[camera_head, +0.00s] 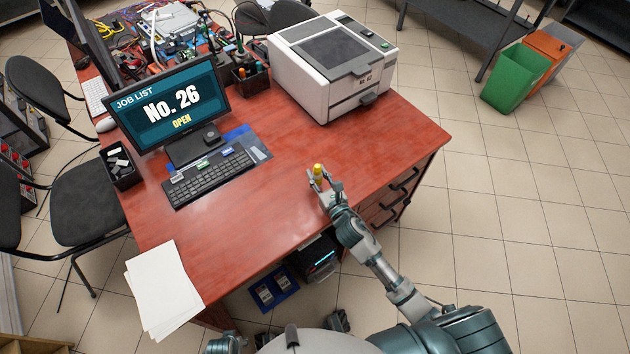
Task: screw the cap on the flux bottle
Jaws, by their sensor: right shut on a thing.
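My right gripper (322,183) is over the front right part of the red desk, near its front edge. It is shut on a small yellow thing (319,170), which sticks up between the fingertips. The thing is too small to tell whether it is the cap alone or the cap with the flux bottle under it. The fingers hide its lower part. I make out no separate flux bottle elsewhere on the desk.
The red desk (282,225) is bare around the gripper. A white machine (335,68) stands behind it. A monitor (170,103), keyboard (208,178) and paper sheets (163,290) lie to the left. A black pen holder (250,80) and cluttered tools stand at the back.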

